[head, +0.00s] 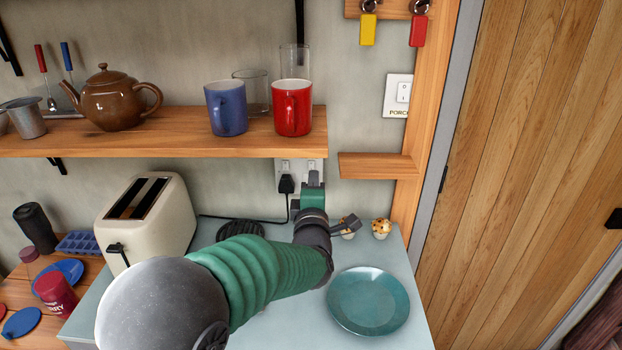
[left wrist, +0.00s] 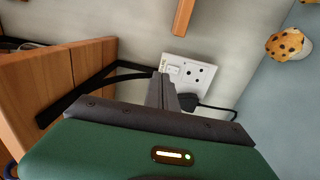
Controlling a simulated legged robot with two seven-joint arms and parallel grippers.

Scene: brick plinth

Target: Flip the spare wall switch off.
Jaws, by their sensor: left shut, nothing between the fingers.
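A white double wall socket (head: 298,167) sits just under the wooden shelf. A black plug (head: 286,184) fills its left outlet. A small switch (head: 311,165) shows above the right outlet, which my gripper hides in the head view. The left wrist view shows the socket plate (left wrist: 208,73) with the empty outlet's holes and the plug (left wrist: 188,102). My left gripper (head: 313,180) is shut and empty, right in front of the socket's right half. Its fingers (left wrist: 162,85) end beside the switch end of the plate. I cannot tell whether they touch, or the switch's position. My right gripper is out of view.
The shelf (head: 170,145) with a blue mug (head: 227,108), red mug (head: 292,107) and teapot (head: 112,98) hangs close above. A toaster (head: 147,220) stands left, a teal plate (head: 368,300) and muffins (head: 381,228) right. A switch labelled PORCH (head: 398,95) is by the door frame.

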